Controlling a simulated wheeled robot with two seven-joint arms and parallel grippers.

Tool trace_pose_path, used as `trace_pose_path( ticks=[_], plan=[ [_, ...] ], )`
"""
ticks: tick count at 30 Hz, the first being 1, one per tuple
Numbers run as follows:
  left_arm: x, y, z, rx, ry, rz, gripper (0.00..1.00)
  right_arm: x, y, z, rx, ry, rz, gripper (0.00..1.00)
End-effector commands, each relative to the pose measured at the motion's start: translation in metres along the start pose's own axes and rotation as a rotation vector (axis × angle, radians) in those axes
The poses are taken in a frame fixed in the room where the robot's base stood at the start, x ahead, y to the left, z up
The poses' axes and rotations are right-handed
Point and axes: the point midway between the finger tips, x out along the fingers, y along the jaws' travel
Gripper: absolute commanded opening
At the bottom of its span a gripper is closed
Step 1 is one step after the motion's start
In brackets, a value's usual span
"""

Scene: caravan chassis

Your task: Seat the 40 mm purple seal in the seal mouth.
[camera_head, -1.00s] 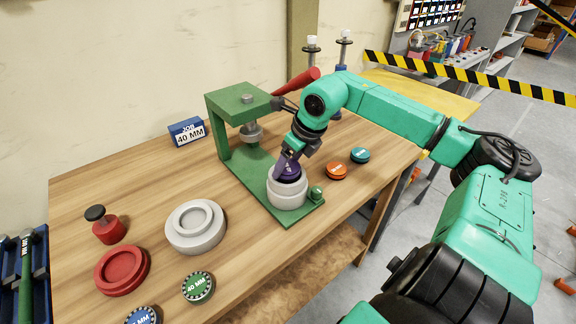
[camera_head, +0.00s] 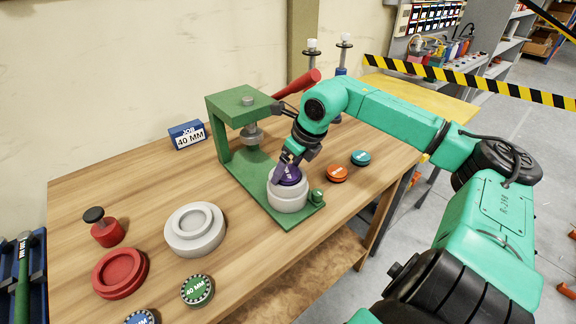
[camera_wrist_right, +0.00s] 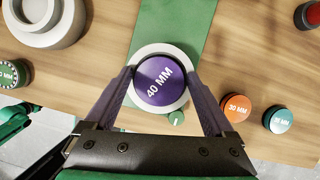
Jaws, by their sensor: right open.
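The purple seal (camera_head: 291,177), marked 40 MM in the right wrist view (camera_wrist_right: 160,81), lies face up in the mouth of the white round housing (camera_head: 288,199). The housing stands on the green press base, and its pale rim (camera_wrist_right: 160,48) shows around the seal in the wrist view. I cannot tell how deep the seal sits. My right gripper (camera_head: 287,168) is open over the housing. In the wrist view its two fingers (camera_wrist_right: 160,74) lie one on each side of the seal, apart from its edges. My left gripper is not in view.
The green press (camera_head: 222,140) with a red lever (camera_head: 297,91) rises behind the housing. Orange (camera_head: 336,173) and teal (camera_head: 361,158) seals lie to the right. A pale stepped ring (camera_head: 194,228), red dish (camera_head: 120,272) and green seal (camera_head: 197,289) lie left. A blue 40 MM job block (camera_head: 187,134) stands behind.

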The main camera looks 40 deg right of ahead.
Motion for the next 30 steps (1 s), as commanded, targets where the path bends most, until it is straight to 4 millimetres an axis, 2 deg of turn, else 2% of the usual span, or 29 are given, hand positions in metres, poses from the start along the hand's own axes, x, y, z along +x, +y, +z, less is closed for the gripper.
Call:
trace_pose_path(
  ticks=[2, 3, 6, 13, 18, 21, 30],
  plan=[
    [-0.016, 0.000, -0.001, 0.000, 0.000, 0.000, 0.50, -0.011, 0.001, 0.003, -0.001, 0.009, 0.003, 1.00],
    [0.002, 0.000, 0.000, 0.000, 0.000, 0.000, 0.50, -0.005, 0.000, -0.001, 0.000, 0.006, 0.000, 1.00],
    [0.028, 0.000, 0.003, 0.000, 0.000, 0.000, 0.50, -0.017, 0.000, -0.002, 0.000, 0.001, -0.001, 1.00],
    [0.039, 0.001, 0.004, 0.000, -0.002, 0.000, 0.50, -0.091, -0.001, 0.002, 0.000, -0.002, -0.005, 1.00],
    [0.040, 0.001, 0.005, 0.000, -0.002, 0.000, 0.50, -0.122, 0.000, 0.002, 0.001, 0.000, -0.002, 1.00],
    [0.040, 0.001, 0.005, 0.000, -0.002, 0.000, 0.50, -0.127, 0.000, 0.002, 0.000, 0.001, -0.001, 1.00],
    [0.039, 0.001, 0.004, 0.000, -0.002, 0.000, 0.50, -0.128, 0.000, 0.003, 0.000, -0.001, 0.000, 1.00]
  ],
)
